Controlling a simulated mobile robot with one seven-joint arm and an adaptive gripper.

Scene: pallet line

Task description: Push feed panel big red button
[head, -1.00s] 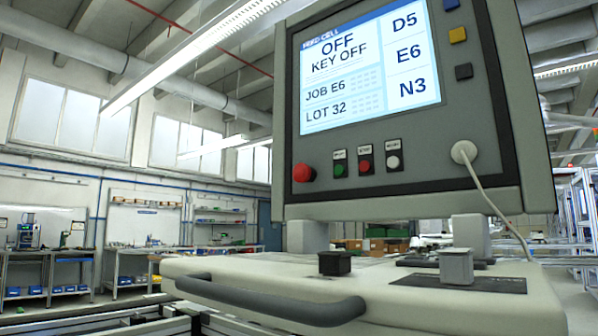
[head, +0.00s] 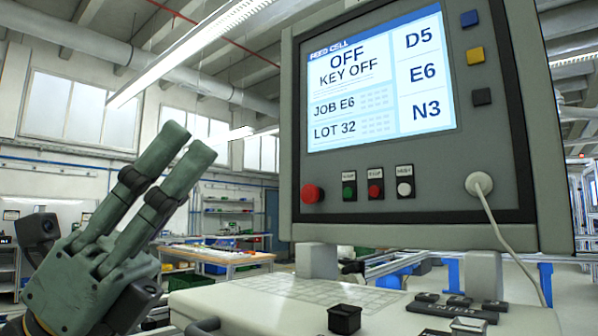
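The feed panel (head: 290,120) is a grey upright housing with a lit screen (head: 375,85) reading OFF and KEY OFF. Its big red button (head: 312,193) is a round knob at the lower left of the panel face, fully in view. My gripper (head: 188,146) is at the left of the head view, fingers pointing up and right. Its green fingers lie side by side with hardly a gap, and it looks shut and empty. It is apart from the panel, left of the red button.
Small green (head: 349,191), red (head: 375,189) and white (head: 404,188) buttons sit right of the big one. A white cable (head: 497,230) hangs from a plug at the lower right. A keyboard shelf (head: 270,300) with a black block (head: 345,319) juts out below.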

